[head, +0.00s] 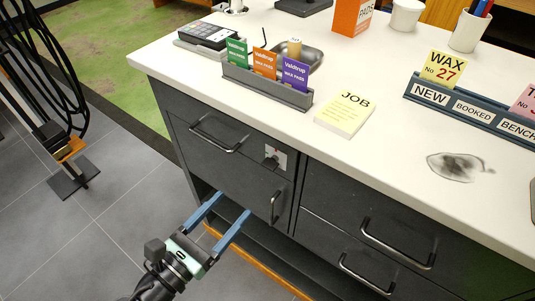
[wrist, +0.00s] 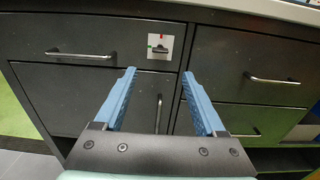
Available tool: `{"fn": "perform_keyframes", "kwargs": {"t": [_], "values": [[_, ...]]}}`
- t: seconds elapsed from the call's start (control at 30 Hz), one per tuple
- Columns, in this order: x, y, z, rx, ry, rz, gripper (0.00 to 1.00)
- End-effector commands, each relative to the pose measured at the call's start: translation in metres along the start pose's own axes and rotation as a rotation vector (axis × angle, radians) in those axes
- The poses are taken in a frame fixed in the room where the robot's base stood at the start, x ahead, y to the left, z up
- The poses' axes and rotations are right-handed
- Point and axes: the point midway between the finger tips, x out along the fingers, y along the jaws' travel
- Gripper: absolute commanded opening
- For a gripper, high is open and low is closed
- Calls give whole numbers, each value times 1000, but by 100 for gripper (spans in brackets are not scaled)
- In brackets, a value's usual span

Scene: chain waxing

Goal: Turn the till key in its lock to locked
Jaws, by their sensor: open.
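The till key (head: 270,162) sits in its lock on a pale square plate (head: 281,154) at the right end of the top left drawer front. My gripper (head: 233,204) is open and empty, in front of the counter and below the lock. In the wrist view its blue fingers (wrist: 158,82) stand well apart, with the lock above and between them. Nothing touches the key.
Handles stick out near the lock: the drawer's bar (head: 218,138) to its left and an upright handle (head: 274,207) below. More drawers (head: 397,240) stand to the right. The white countertop (head: 380,110) overhangs above. An open shelf lies below the cabinet door.

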Motion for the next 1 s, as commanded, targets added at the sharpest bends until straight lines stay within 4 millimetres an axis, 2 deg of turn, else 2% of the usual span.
{"fn": "perform_keyframes", "kwargs": {"t": [0.17, 0.4, 0.6, 0.8, 1.0], "values": [[26, -2, 0, 2, -1, -7, 72], [78, -1, 0, 5, -1, -5, 72], [110, -1, 0, 5, -1, -3, 72], [125, -1, -1, 6, 1, -2, 72], [127, -1, -1, 6, 2, -1, 72]]}}
